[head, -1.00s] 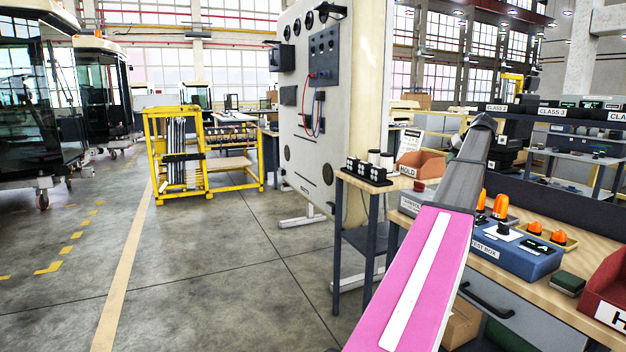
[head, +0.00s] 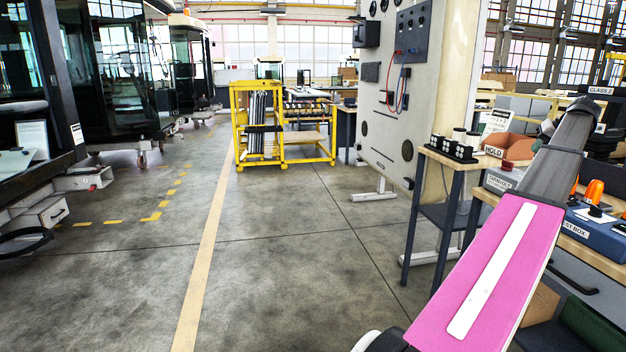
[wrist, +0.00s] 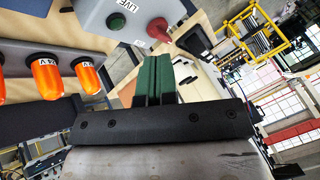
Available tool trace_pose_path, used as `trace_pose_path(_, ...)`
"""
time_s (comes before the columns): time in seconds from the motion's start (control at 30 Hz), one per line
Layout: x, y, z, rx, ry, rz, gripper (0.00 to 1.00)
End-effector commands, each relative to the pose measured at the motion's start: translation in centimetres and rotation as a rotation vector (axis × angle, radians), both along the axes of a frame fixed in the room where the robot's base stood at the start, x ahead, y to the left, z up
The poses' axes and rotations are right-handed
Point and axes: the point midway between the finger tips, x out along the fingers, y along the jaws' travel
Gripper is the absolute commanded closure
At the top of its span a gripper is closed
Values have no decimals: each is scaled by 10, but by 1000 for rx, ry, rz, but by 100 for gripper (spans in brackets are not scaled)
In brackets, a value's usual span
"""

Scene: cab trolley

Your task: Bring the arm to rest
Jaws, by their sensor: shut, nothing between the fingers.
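My gripper (wrist: 157,66) shows in the wrist view as two dark green fingers pressed together, with nothing between them. They point toward a grey box (wrist: 125,18) with a LIVE label, a green button and a red knob; I cannot tell the distance. In the head view my arm, with a pink panel, reaches out over the bench at the right. The gripper itself cannot be made out there.
A tall panel (head: 420,100) and a yellow rack (head: 258,125) stand behind. Cabs (head: 120,70) line the left. The middle floor is clear.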

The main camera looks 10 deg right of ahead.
Motion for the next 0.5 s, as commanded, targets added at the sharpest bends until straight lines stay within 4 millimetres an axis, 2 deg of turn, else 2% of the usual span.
trace_pose_path(0.07, 0, 0, 0, 0, 0, 0, 100)
trace_pose_path(0.27, 15, 19, -20, 8, 17, 10, 100)
trace_pose_path(0.5, 40, 51, -50, 15, 44, 25, 100)
